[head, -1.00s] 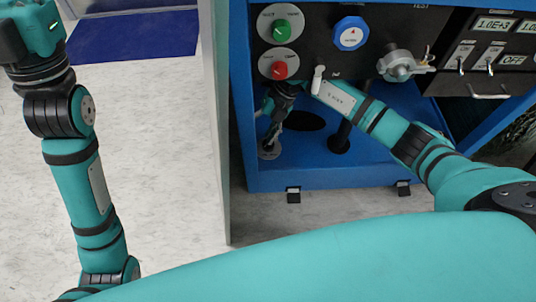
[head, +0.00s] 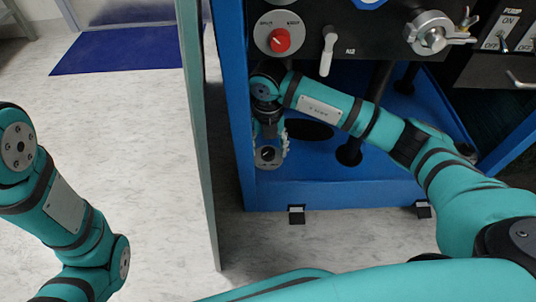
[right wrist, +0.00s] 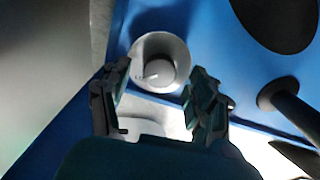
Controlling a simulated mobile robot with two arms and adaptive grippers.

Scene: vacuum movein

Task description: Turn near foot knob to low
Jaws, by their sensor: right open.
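The foot knob (head: 267,154) is a dark knob on a grey round plate, low on the blue floor of the cabinet at its left front. My right gripper (head: 270,146) points down at it, with open fingers around or just above the knob; I cannot tell whether they touch. In the right wrist view a grey round fitting with a pale knob (right wrist: 158,66) lies just beyond and between the open fingers (right wrist: 160,95). A second pale fitting (right wrist: 140,128) is partly hidden by the gripper. The knob's setting is too small to read. My left gripper is out of view.
A red knob (head: 280,40), a white lever (head: 328,50) and a metal clamp valve (head: 430,34) are on the dark panel above. Dark posts and a dark hole (head: 310,129) lie right of the foot knob. A grey-green partition edge (head: 200,150) stands close left.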

